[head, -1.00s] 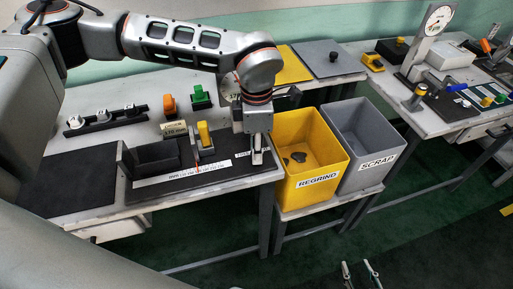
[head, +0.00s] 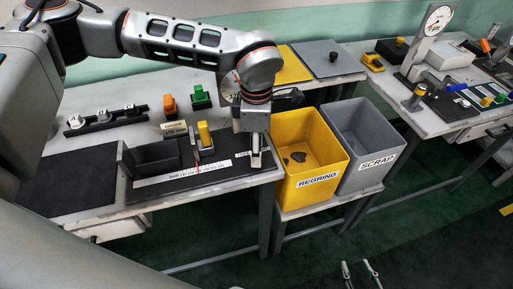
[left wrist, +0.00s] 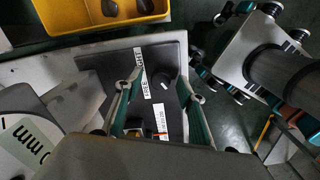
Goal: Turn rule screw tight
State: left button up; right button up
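The white rule (head: 195,172) lies along the dark fixture board (head: 215,182), with a red line across it. In the left wrist view a dark round screw knob (left wrist: 158,83) with a white mark stands beside a white lettered strip (left wrist: 141,75); part of the rule (left wrist: 160,118) shows below. My left gripper (head: 256,160) is low over the board's right end, hiding the knob in the head view. In the left wrist view its green-sided fingers (left wrist: 162,88) are apart, on either side of the knob; contact cannot be told. My right gripper (head: 360,273) is open and empty above the floor.
A black block (head: 154,157) and a yellow block (head: 204,134) stand on the board. A yellow REGRIND bin (head: 287,160) with dark pieces inside and a grey SCRAP bin (head: 352,160) stand right of the table. Orange and green parts sit behind the fixture.

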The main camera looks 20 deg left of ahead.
pick_arm(q)
jog(key=shift+f, duration=0.1)
notch_tip(320, 180, up, 12)
dwell(0.6)
jog(key=shift+s, duration=0.15)
dwell(0.5)
